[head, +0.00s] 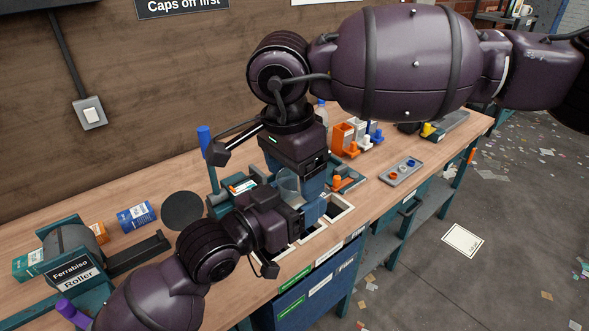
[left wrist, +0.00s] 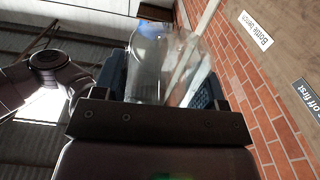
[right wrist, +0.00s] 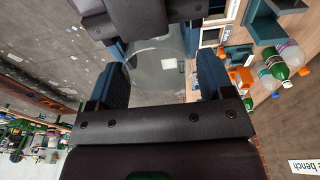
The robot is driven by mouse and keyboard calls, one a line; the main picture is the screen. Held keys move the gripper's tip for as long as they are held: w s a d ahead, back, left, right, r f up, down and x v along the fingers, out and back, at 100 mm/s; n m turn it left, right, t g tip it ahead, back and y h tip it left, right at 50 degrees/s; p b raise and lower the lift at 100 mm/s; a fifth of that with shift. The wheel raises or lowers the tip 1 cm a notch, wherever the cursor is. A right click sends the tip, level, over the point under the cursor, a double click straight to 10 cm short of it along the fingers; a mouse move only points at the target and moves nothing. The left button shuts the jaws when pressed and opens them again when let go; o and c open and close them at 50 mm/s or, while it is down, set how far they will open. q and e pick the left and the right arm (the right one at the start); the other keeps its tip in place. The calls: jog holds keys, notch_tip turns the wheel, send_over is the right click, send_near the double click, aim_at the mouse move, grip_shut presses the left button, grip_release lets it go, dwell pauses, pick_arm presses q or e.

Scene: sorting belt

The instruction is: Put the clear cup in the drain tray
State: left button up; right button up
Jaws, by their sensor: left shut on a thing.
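The clear cup (head: 289,184) is see-through and sits between my two grippers above the bench, partly hidden by them. My left gripper (head: 300,203) is shut on it from the front left. In the left wrist view the cup (left wrist: 165,65) stands between the blue fingers. My right gripper (head: 292,176) comes down from above. In the right wrist view its blue fingers are apart on either side of the cup (right wrist: 155,70), and they look open. I cannot pick out the drain tray for certain; my arms cover part of the bench.
White-rimmed bin openings (head: 340,212) lie in the bench's front edge below the grippers. A grey tray with caps (head: 400,173) and an orange holder (head: 346,134) stand to the right. A roller (head: 72,245), a blue can (head: 137,216) and a dark disc (head: 183,210) are at the left.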

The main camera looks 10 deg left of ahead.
jog(key=c, duration=0.5)
pick_arm(q)
jog(key=o, duration=1)
